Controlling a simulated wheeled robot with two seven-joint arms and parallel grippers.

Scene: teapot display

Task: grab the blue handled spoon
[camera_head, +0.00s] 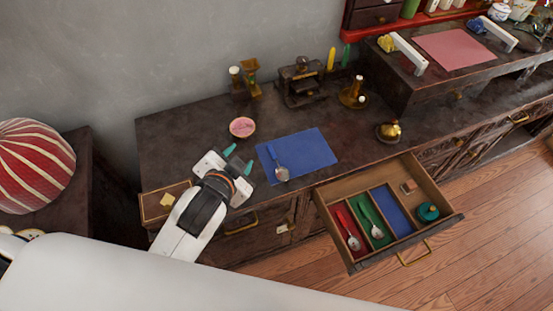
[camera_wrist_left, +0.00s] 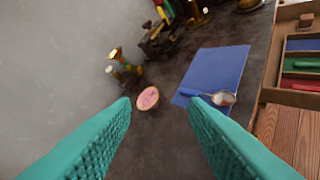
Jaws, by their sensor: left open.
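The blue handled spoon (camera_head: 280,172) lies on a blue mat (camera_head: 312,150) on the dark cabinet top. Its bowl is at the mat's front edge. My left gripper (camera_head: 239,158) is open and empty, to the left of the mat and apart from the spoon. Its teal fingers fill the lower part of the left wrist view (camera_wrist_left: 160,125). My right gripper is not in view.
A pink bowl (camera_head: 242,127) stands just beyond my left gripper. An open drawer (camera_head: 451,217) juts out at the right, with red and green handled spoons in its compartments. Brass items (camera_head: 352,97) stand at the back.

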